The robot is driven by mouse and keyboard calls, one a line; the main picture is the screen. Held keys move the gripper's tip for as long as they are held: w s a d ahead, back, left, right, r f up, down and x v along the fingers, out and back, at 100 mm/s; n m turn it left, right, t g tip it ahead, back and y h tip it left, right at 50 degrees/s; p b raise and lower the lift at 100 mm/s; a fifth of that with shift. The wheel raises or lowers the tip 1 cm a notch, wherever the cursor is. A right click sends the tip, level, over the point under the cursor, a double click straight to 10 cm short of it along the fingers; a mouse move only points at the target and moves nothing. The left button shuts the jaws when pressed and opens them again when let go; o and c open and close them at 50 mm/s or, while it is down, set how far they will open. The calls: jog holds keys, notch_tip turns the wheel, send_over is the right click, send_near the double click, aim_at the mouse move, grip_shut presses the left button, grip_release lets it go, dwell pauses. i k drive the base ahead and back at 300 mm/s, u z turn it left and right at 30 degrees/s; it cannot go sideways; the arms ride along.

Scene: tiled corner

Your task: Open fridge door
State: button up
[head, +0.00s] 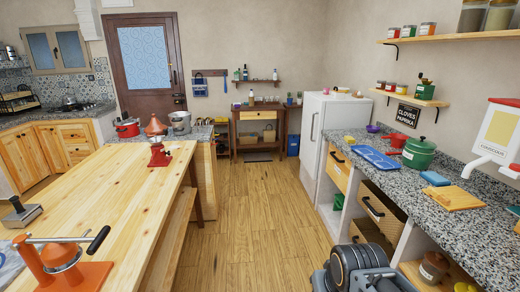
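The white fridge (342,111) stands against the back right wall, beyond the end of the right counter. Its door (310,150) is on the left-facing side and looks closed, with a vertical handle (312,128). The lower right part of the fridge is hidden by the counter. Dark grey parts of my arm show at the bottom, right of the middle, far from the fridge. I cannot make out my gripper or its fingers.
A wooden floor aisle (258,210) runs clear toward the fridge. A long wooden table (110,190) bounds it on the left. A granite counter (470,220) with drawers and dishes bounds it on the right. A blue bin (293,144) stands just left of the fridge.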

aim_at(314, 106)
jog(key=u, duration=0.1)
jog(key=i, duration=4.45)
jog(key=z, duration=0.25)
jog(key=i, duration=0.85)
jog(key=z, duration=0.2)
